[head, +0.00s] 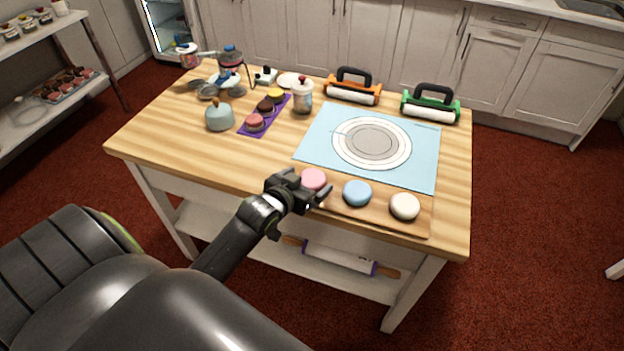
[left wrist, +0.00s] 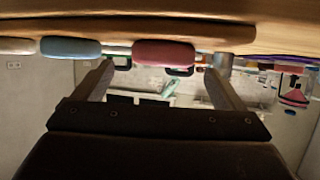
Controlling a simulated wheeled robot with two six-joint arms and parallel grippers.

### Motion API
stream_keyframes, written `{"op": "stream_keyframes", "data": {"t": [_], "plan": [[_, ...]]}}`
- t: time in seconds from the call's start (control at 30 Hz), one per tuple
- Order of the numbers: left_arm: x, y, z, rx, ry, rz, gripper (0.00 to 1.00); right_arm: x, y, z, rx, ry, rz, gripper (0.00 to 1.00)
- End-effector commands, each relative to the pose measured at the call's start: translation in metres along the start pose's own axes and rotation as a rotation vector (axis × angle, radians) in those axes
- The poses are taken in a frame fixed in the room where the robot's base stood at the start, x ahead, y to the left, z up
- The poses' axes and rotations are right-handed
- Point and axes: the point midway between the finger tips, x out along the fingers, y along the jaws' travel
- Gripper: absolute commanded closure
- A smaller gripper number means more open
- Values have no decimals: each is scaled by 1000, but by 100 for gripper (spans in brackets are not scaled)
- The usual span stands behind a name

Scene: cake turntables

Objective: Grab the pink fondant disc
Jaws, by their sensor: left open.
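The pink fondant disc (head: 314,179) lies on a wooden board (head: 383,218) at the front edge of the table, leftmost in a row with a blue disc (head: 357,193) and a white disc (head: 405,206). My left gripper (head: 318,192) is open at the near side of the pink disc and overlaps its lower edge in the head view. In the left wrist view, which looks upside down, the pink disc (left wrist: 164,53) shows between and beyond the two open fingers, with the blue disc (left wrist: 70,47) to its left. Nothing is between the fingers. My right gripper is not in view.
A light blue mat (head: 312,147) with printed circles lies behind the discs. A purple strip (head: 284,108) with small cakes, a teal pot (head: 219,117) and a jar (head: 302,96) stand left. A rolling pin (head: 340,258) lies on the shelf below.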

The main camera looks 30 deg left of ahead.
Motion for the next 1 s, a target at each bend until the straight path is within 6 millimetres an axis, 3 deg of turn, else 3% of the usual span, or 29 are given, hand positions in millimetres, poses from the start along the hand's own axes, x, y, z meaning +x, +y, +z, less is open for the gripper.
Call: {"op": "stream_keyframes", "data": {"t": [0.3,0.63,1.0], "plan": [[37,-2,1,-1,1,0,9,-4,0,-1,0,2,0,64],[42,-2,1,-1,1,0,9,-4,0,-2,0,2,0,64],[42,-2,2,-1,0,0,57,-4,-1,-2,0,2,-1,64]]}}
